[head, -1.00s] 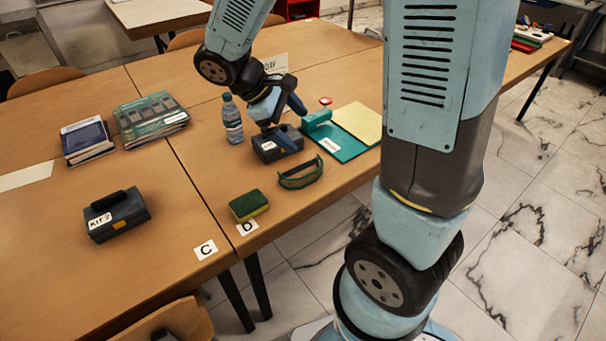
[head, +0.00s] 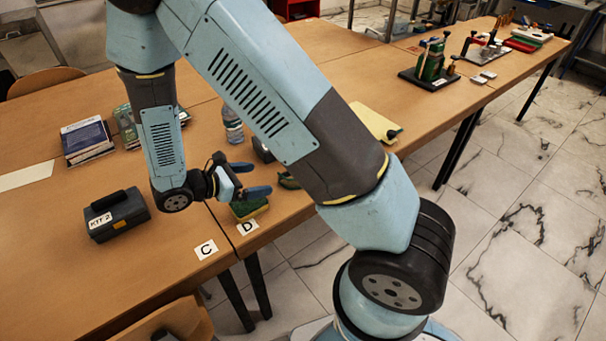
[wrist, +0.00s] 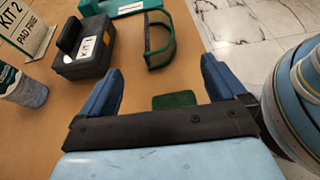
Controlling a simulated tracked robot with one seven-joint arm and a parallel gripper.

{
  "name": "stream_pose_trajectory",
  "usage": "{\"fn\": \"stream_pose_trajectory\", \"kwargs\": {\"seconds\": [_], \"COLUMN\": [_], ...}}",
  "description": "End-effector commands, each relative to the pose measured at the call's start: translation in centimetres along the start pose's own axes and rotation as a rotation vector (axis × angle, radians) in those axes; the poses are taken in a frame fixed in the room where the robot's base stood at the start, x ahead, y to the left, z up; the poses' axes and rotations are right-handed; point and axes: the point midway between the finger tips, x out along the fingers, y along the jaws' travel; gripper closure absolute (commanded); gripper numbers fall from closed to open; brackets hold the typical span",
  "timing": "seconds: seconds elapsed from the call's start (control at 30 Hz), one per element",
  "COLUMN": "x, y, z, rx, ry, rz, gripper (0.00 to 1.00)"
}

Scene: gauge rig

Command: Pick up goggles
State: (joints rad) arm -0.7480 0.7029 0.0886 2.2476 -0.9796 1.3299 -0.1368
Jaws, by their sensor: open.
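In the head view only a small part of the goggles (head: 289,181) shows, as my arm hides the rest. My gripper (wrist: 162,68) is open and empty, with its blue fingers spread and pointing toward the goggles. In the head view my gripper (head: 265,178) hangs above the table near the sponge, to the left of the goggles.
A green-and-yellow sponge (head: 250,208) shows below the fingers in the wrist view (wrist: 175,100). The black KIT 1 case (wrist: 85,48) stands left of the goggles, with a bottle (wrist: 22,90) and sign (wrist: 22,30) further left. The KIT 2 case (head: 118,215) is at left. The table edge is close to the goggles.

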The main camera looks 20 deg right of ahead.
Motion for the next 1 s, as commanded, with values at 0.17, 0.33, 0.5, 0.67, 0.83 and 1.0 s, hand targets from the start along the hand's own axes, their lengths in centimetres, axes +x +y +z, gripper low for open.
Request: {"fn": "stream_pose_trajectory", "kwargs": {"seconds": [0.17, 0.33, 0.5, 0.67, 0.83, 1.0], "x": [2.2, 5.2, 7.5, 8.4, 9.8, 12.2], "y": [0.0, 0.0, 0.0, 0.0, 0.1, 0.2], "z": [-0.1, -0.1, -0.1, -0.1, -0.3, -0.7], "rx": [-0.003, -0.003, -0.004, -0.002, -0.003, -0.002], "ry": [-0.004, -0.003, -0.003, -0.001, -0.003, -0.002], "rz": [-0.001, -0.001, -0.001, 0.001, -0.001, -0.002], "gripper": [0.02, 0.02, 0.02, 0.02, 0.02, 0.02]}}
